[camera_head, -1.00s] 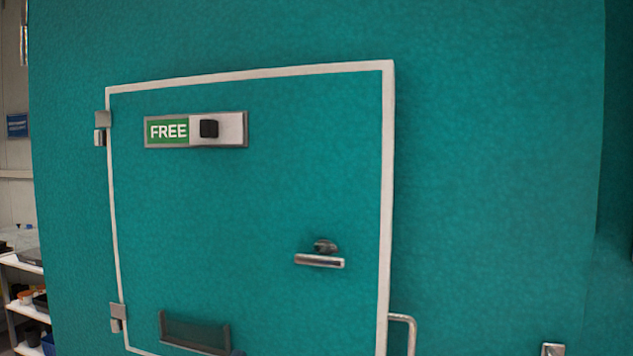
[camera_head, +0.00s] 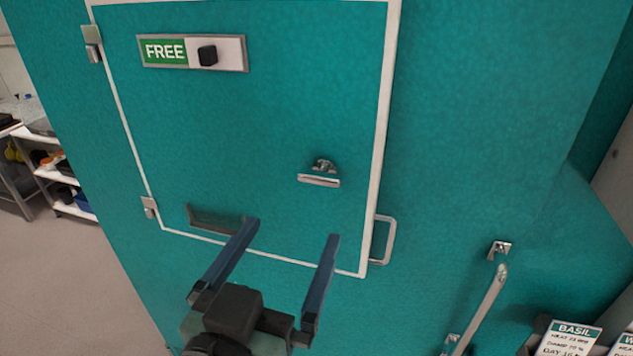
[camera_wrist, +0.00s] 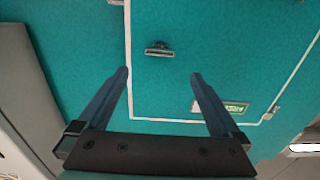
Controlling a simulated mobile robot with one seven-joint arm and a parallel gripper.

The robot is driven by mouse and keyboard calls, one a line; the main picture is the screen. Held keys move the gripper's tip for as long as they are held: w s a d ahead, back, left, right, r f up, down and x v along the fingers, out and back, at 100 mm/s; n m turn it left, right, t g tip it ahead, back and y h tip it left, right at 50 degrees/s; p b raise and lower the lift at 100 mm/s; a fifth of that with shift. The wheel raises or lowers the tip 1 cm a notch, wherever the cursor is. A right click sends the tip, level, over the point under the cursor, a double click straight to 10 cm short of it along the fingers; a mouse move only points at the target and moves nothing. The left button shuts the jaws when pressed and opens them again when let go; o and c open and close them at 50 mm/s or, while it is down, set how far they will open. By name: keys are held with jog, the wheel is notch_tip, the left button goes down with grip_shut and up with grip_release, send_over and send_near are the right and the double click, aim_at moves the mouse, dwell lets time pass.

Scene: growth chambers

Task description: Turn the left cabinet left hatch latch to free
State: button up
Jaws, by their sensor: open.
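The hatch (camera_head: 250,120) is a teal door with a white border, closed in the teal cabinet front. Its latch (camera_head: 319,180) is a small metal handle with a horizontal bar, right of the hatch's middle. A sign plate (camera_head: 165,51) at the upper left reads FREE on green, with a black knob (camera_head: 207,56) beside it. My gripper (camera_head: 293,230) is open and empty, its fingers below the latch in the head view. In the wrist view, which is upside down, the latch (camera_wrist: 158,51) lies just beyond and between the fingertips (camera_wrist: 160,73), apart from them.
A metal pull handle (camera_head: 384,240) stands right of the hatch's lower corner. A diagonal metal bar handle (camera_head: 485,305) and a BASIL card (camera_head: 569,338) are at lower right. Shelves (camera_head: 60,177) stand at far left.

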aim_at(318, 182)
jog(key=p+x, duration=0.3)
jog(key=x, duration=0.7)
jog(key=shift+w+r+p, duration=0.1)
jog(key=shift+w+p, duration=0.05)
jog(key=shift+p, duration=0.2)
jog(key=shift+w+d, duration=0.2)
jog(key=shift+w, duration=0.35)
jog(key=c, duration=1.3)
